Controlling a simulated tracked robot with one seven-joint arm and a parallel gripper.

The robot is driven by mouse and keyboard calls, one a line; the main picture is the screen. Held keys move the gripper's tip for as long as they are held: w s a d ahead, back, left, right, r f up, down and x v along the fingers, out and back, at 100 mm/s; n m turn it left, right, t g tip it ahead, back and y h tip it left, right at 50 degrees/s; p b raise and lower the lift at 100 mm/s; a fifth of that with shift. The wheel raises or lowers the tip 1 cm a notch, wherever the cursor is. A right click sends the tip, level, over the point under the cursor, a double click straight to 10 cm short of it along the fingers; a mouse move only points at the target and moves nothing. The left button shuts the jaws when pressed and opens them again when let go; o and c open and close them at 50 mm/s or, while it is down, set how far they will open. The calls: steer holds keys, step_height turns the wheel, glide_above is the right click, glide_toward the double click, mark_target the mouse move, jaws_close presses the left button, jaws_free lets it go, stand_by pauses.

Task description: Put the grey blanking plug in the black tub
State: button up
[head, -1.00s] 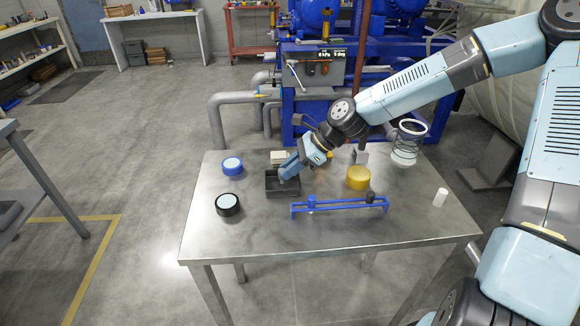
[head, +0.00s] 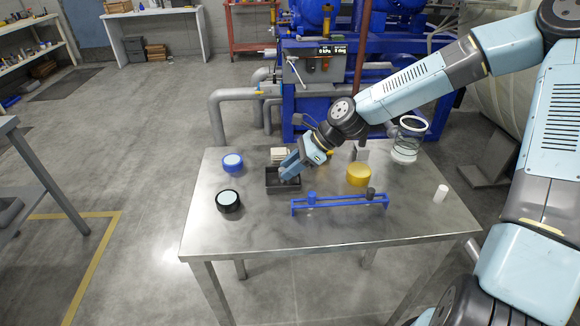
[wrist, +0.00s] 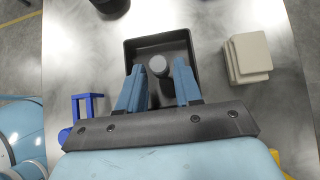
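The black tub (head: 283,190) stands on the metal table, and its rim also shows in the wrist view (wrist: 128,46). A grey plug (wrist: 158,66) with a lighter round top is inside the tub's outline in the wrist view, between my fingers. My gripper (wrist: 158,74) is open, with a gap on each side of the plug. In the head view my gripper (head: 288,172) points down at the tub and hides part of its inside. How deep the fingertips are in the tub I cannot tell.
A blue rack (head: 340,203) holds a blue plug (head: 311,198) and a dark plug (head: 371,193). Around are a yellow cylinder (head: 359,175), a white cylinder (head: 441,193), a blue-rimmed disc (head: 232,163), a black-rimmed disc (head: 228,200) and beige blocks (wrist: 248,58). The table's front is clear.

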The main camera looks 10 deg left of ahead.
steer(key=shift+o, duration=1.3)
steer(key=v, duration=1.4)
steer(key=s+d+f+n+t+h, duration=0.1)
steer(key=s+d+n+t+h, duration=0.1)
steer(key=s+d+n+h, duration=0.45)
steer(key=s+d+r+n+t+h, duration=0.2)
steer(key=s+d+r+n+t, duration=0.3)
steer(key=s+d+r+n, duration=0.4)
steer(key=s+d+r, duration=0.5)
steer(key=d+r, duration=0.3)
steer(key=shift+s+r+t, duration=0.3)
steer(key=shift+r, duration=0.05)
